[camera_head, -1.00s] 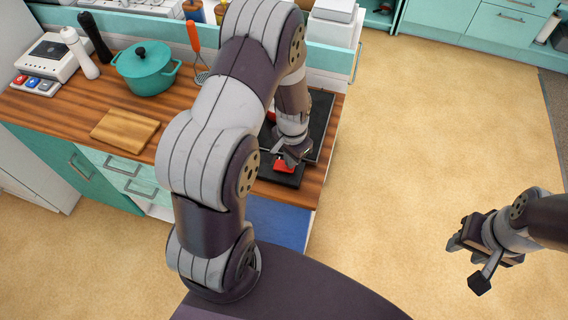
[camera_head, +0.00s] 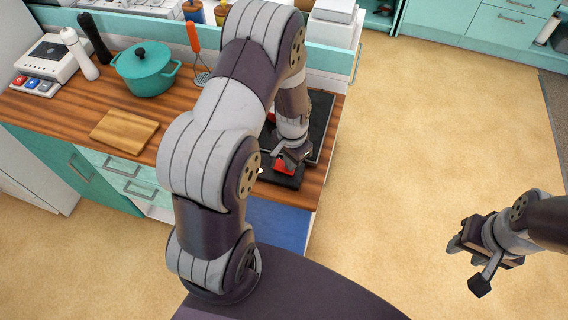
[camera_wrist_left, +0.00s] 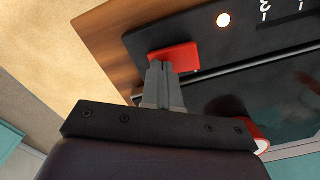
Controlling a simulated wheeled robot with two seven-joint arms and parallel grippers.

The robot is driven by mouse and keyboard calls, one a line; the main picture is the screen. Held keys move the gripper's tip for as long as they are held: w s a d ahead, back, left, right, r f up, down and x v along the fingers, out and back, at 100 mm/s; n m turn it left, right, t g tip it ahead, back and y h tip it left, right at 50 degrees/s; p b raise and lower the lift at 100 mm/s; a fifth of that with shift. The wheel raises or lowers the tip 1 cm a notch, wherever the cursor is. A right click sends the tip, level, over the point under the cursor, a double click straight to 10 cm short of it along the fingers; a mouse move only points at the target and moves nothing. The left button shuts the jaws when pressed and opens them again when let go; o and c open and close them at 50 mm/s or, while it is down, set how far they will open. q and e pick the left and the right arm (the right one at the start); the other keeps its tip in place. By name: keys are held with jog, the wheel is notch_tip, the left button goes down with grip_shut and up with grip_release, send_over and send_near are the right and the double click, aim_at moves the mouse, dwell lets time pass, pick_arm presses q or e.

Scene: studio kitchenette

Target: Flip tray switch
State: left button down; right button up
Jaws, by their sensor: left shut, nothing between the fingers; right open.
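The red switch (camera_head: 284,167) sits on a black panel at the front of the dark tray (camera_head: 321,120), near the counter's right end. In the left wrist view the red switch (camera_wrist_left: 182,57) lies just beyond the fingertips and is partly covered by them. A round light (camera_wrist_left: 223,20) glows on the black panel beside it. My left gripper (camera_head: 289,157) is shut and empty, with its fingertips (camera_wrist_left: 160,70) at the switch; whether they touch it I cannot tell. My right gripper (camera_head: 467,264) is open and empty over the floor at the right.
A red-and-white round part (camera_wrist_left: 258,137) shows at the tray's side. The floor at right is open.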

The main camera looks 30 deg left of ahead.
notch_tip(320, 180, up, 6)
jog(key=p, duration=0.5)
jog(key=shift+p, duration=0.3)
